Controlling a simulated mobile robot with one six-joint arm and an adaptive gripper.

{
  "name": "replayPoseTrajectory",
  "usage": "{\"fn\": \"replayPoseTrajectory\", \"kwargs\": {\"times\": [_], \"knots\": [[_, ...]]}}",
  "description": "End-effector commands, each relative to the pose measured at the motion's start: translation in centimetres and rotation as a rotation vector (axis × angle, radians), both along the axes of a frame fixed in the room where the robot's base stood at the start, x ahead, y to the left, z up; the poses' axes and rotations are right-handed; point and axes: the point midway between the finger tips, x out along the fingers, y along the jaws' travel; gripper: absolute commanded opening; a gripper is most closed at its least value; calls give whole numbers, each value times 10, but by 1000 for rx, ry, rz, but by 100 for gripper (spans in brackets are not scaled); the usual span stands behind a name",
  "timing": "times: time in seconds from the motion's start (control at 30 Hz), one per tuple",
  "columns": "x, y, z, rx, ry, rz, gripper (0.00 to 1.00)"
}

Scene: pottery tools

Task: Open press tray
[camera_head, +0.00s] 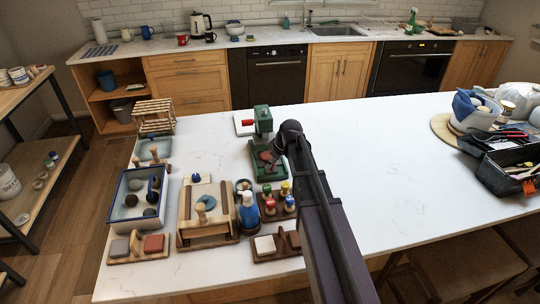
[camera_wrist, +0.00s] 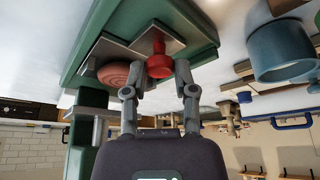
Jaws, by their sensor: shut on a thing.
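The green press (camera_head: 263,122) stands near the middle back of the white worktop in the head view. Its green base (camera_wrist: 115,25) fills the upper part of the wrist view. In the head view, my dark arm hides part of the press base and my fingertips are hard to make out.
Left of the press are a wooden box (camera_head: 186,222), a blue-rimmed tray (camera_head: 114,212) with dark balls, and a blue bottle (camera_head: 249,213). Coloured knobs on a wooden stand (camera_head: 266,211) are close in front.

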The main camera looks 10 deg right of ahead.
Motion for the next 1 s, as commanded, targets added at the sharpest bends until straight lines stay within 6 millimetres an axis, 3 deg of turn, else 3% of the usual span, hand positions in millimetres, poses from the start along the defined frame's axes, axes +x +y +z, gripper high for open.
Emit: {"fn": "replayPoseTrajectory", "kwargs": {"times": [0.03,0.2,0.6,0.63,0.7,0.73,1.0], "knots": [[-16,1,0,1,1,0,0],[-40,1,0,1,1,0,0],[-44,0,0,1,2,1,0],[-44,0,0,1,2,1,45],[-44,0,0,1,2,1,66],[-44,0,0,1,1,1,70],[-44,0,0,1,1,0,70]]}}
